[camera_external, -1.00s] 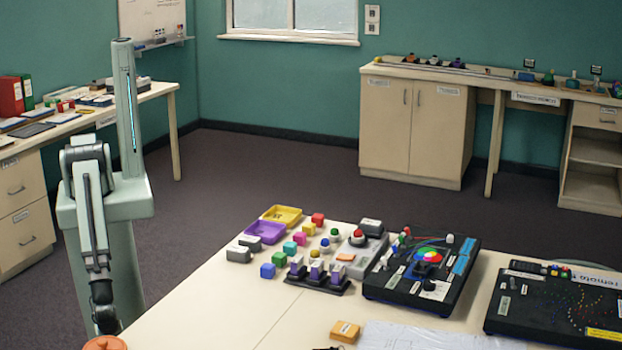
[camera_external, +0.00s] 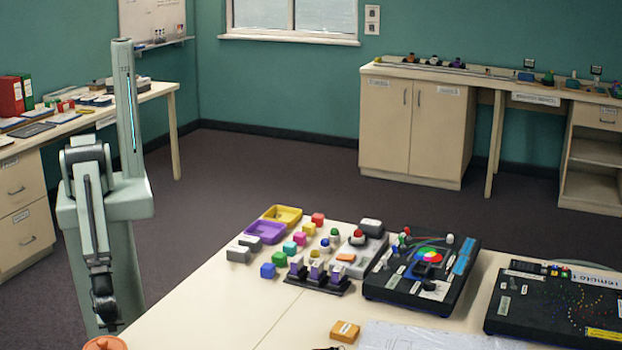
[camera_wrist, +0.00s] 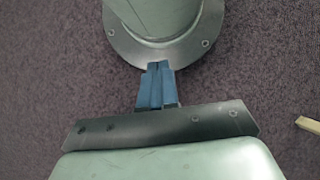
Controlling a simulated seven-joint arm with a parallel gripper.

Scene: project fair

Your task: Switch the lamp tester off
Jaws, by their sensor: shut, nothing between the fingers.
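My gripper (camera_external: 110,326) hangs at the lower left of the external view, above the floor beside the table and apart from the devices on it. In the wrist view its blue fingers (camera_wrist: 157,86) are together with nothing between them. I cannot read which device is the lamp tester. Candidates on the table are a black box (camera_external: 378,288) with a coloured disc (camera_external: 430,254), a grey box (camera_external: 374,246) with a red dome button (camera_external: 357,236), and a black panel (camera_external: 515,312) with coloured lights at the right. Their switch positions are too small to tell.
Coloured blocks, a purple tray (camera_external: 265,232) and a yellow tray (camera_external: 283,213) stand on the table's far left part. A black rack (camera_external: 318,284) holds purple-sided pieces. An orange-yellow block (camera_external: 344,331) and a paper sheet lie in front. The table's left front (camera_external: 215,310) is clear.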

